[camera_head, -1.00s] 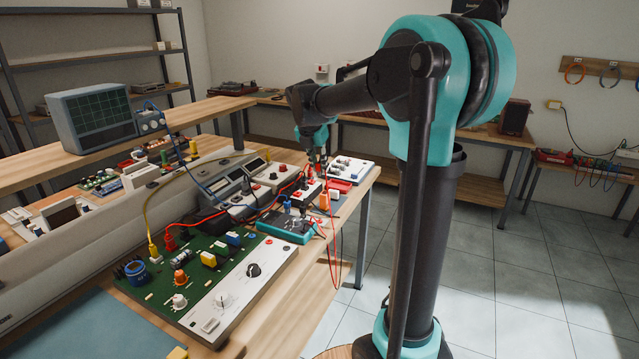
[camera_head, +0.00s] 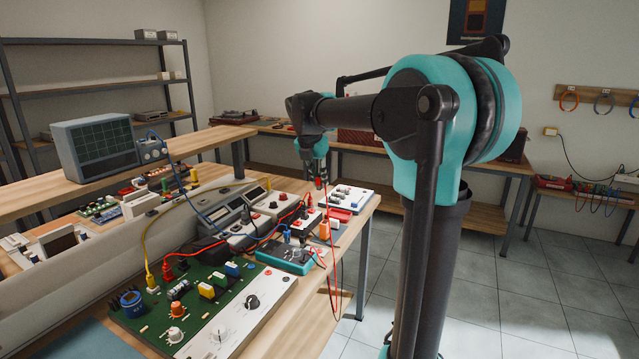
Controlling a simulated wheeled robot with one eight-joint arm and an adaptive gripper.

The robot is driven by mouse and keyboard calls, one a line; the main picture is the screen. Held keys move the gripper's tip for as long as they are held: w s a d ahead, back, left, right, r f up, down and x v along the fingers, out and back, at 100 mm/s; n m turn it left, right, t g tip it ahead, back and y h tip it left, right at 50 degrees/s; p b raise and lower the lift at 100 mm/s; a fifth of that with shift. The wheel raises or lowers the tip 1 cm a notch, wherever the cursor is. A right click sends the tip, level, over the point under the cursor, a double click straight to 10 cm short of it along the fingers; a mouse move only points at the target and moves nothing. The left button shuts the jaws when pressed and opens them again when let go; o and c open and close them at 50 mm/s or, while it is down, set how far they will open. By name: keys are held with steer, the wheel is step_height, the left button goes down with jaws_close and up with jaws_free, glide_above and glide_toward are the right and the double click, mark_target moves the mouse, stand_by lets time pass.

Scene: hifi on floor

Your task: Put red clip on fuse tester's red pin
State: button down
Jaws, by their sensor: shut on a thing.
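My gripper (camera_head: 319,176) hangs pointing down from the teal wrist at the far end of the workbench. It is shut on the red clip (camera_head: 319,184), a small red piece at the fingertips, held above the bench. A red lead hangs below it past the bench edge. The fingers and clip are tiny here, so their exact grip is hard to see. Below stand a small white box (camera_head: 308,223) with dark and red parts on top and a teal-cased device (camera_head: 287,257) with leads. I cannot tell for sure which is the fuse tester, and its red pin is not clearly distinguishable.
A green circuit board with a white control panel (camera_head: 225,332) fills the near bench. A grey meter (camera_head: 228,213), a white panel (camera_head: 350,196), an orange block (camera_head: 325,230) and several crossing leads crowd the far end. Open floor lies to the right.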

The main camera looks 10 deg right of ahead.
steer(key=shift+r, duration=2)
steer(key=shift+w, duration=0.1)
